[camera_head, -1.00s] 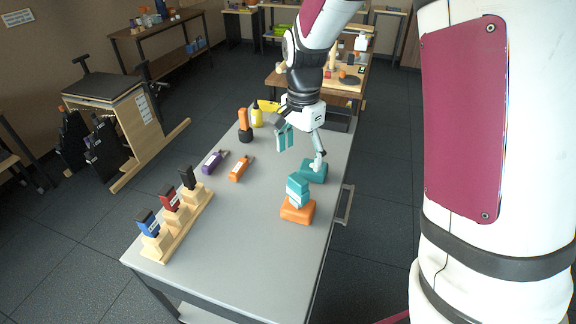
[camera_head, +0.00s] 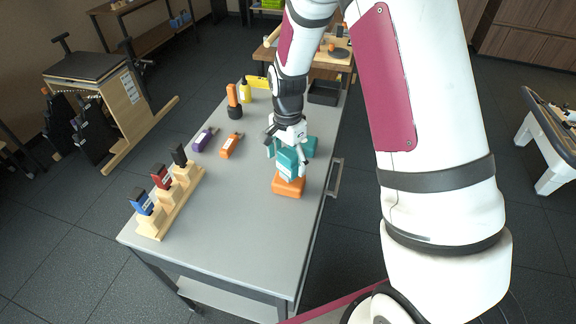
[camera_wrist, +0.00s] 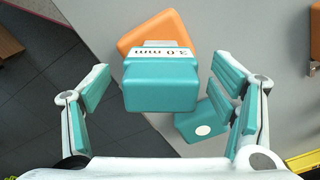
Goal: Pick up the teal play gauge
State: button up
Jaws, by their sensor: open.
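The teal play gauge (camera_head: 290,160) stands on an orange block (camera_head: 287,187) on the grey bench. In the wrist view the gauge (camera_wrist: 160,84) shows its teal top and a white label reading "3.0 mm", with the orange block (camera_wrist: 185,24) behind it. My gripper (camera_head: 286,155) is open at the gauge. In the wrist view its teal-padded fingers (camera_wrist: 162,72) lie on either side of the gauge, apart from it, with a wider gap on the left. Part of the gauge is hidden by the gripper in the head view.
A teal block (camera_head: 311,146) with a white dot (camera_wrist: 203,129) lies close behind the gauge. A purple tool (camera_head: 203,140) and an orange tool (camera_head: 230,147) lie left. A wooden rack (camera_head: 172,208) holds blue, red and black pieces.

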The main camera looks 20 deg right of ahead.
jog(key=shift+f, duration=1.3)
jog(key=c, duration=1.4)
jog(key=shift+r, duration=0.1)
jog(key=shift+c, duration=0.2)
